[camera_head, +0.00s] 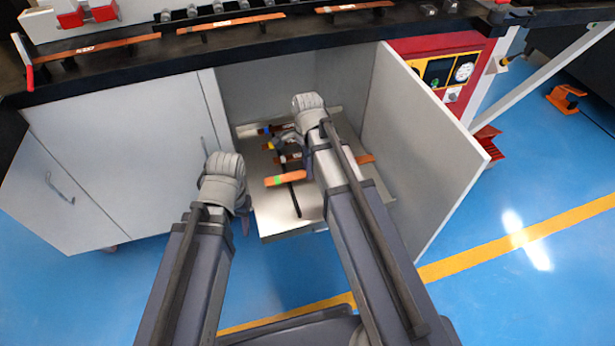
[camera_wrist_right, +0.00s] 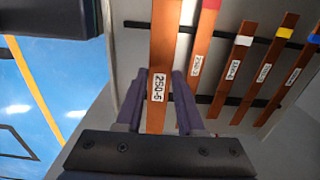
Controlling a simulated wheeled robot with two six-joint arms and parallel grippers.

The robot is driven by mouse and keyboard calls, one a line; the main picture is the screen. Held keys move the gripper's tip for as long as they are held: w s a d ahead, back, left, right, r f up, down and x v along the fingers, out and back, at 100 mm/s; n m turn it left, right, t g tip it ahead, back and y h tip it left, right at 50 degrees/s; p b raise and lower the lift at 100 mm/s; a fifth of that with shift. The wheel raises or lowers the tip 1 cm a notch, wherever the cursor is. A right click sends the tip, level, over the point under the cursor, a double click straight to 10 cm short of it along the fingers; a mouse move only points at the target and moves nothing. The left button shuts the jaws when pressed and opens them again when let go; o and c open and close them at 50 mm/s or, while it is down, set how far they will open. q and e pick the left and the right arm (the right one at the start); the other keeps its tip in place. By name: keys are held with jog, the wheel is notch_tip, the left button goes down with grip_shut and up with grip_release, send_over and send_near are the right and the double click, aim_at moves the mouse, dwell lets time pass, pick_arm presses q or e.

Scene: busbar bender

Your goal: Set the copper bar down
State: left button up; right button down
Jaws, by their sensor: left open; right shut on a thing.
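The copper bar (camera_wrist_right: 157,110) carries a white label, and my right gripper (camera_wrist_right: 158,78) is shut around it in the right wrist view. In the head view its green-marked end (camera_head: 287,179) sticks out left of my right arm, over the front of the pulled-out shelf. The arm hides the grip there. The bar passes over a black support rail (camera_wrist_right: 138,23); I cannot tell whether it touches it. My left gripper (camera_head: 245,222) is open and empty, low in front of the cabinet, left of the shelf. Its fingers are mostly hidden by its wrist.
Several more labelled bars, one yellow-marked (camera_wrist_right: 266,70), lie behind the held one across black rails. The shelf (camera_head: 280,229) is in an open cabinet, with an open door (camera_head: 420,150) close on the right. A black worktop edge (camera_head: 130,85) overhangs the cabinet.

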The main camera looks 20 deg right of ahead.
jog(key=shift+f+b, duration=4.25)
jog(key=shift+f, duration=0.35)
jog(key=shift+f, duration=0.2)
jog(key=c, duration=0.5)
grip_release()
jog(key=shift+r, duration=0.15)
